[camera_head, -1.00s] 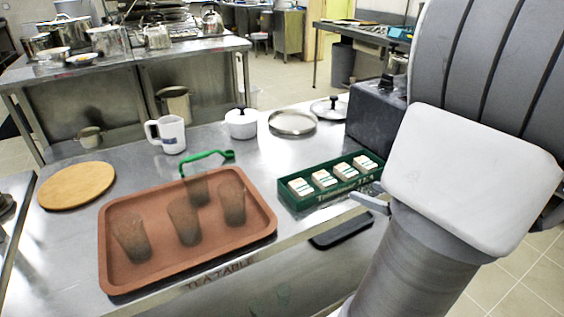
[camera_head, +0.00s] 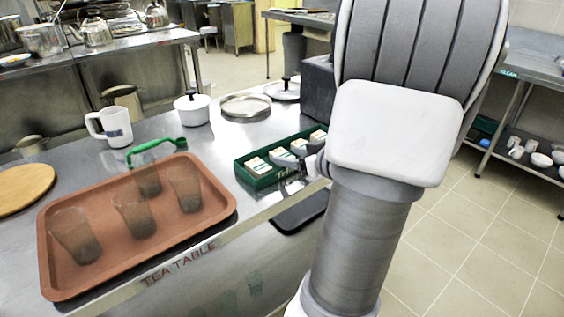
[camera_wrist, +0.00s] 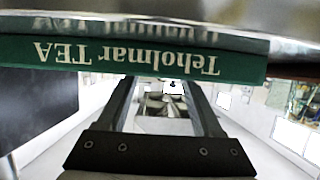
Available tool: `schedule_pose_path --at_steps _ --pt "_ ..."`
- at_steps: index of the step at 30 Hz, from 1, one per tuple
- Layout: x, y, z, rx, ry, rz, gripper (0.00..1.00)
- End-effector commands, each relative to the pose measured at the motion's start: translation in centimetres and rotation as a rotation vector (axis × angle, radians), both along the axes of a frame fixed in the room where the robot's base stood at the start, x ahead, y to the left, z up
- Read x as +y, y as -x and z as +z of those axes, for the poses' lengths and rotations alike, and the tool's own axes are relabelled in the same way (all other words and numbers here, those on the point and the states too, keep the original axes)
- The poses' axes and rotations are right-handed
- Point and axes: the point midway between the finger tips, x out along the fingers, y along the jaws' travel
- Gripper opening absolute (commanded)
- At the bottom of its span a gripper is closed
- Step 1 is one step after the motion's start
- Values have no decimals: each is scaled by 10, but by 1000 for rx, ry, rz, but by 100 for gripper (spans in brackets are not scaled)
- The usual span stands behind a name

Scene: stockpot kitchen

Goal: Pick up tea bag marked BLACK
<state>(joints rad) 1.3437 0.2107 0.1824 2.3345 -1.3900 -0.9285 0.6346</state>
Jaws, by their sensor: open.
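The green tea box (camera_head: 262,179) stands near the front edge of the metal table, with several stacks of white-and-green tea bags in a row. One stack (camera_head: 257,165) shows at its left end. The labels are too small to read, so I cannot tell which bag is marked BLACK. My gripper (camera_head: 312,166) is by the box's right front, mostly hidden by my arm, which also covers part of the box's right end. In the wrist view my gripper (camera_wrist: 160,82) has its fingers apart with nothing held; the box front (camera_wrist: 150,58) appears upside down, reading "Teholmar TEA".
A white mug (camera_head: 110,127), white pot (camera_head: 191,108), round metal tray (camera_head: 245,106) and dark appliance (camera_head: 318,88) stand behind. Floor at right is clear.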

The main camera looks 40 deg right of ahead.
Motion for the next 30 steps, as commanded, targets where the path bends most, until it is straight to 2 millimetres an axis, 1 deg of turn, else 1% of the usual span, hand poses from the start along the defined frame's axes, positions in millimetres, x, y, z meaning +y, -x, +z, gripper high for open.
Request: schedule_pose_path --at_steps 1,3,7,10,15,16,27,30 --pt "0 -10 -8 -1 -1 5 68" --pt "-1 -20 -12 -1 -1 4 68" --pt "-3 -33 -16 -1 -1 2 68" --pt "-4 -37 -16 -1 -1 2 68" --pt "-4 -36 -15 -1 0 1 68" --pt "-4 -36 -15 -1 0 1 66" --pt "-4 -36 -15 0 0 1 0" --pt "-4 -36 -15 -1 0 1 0"
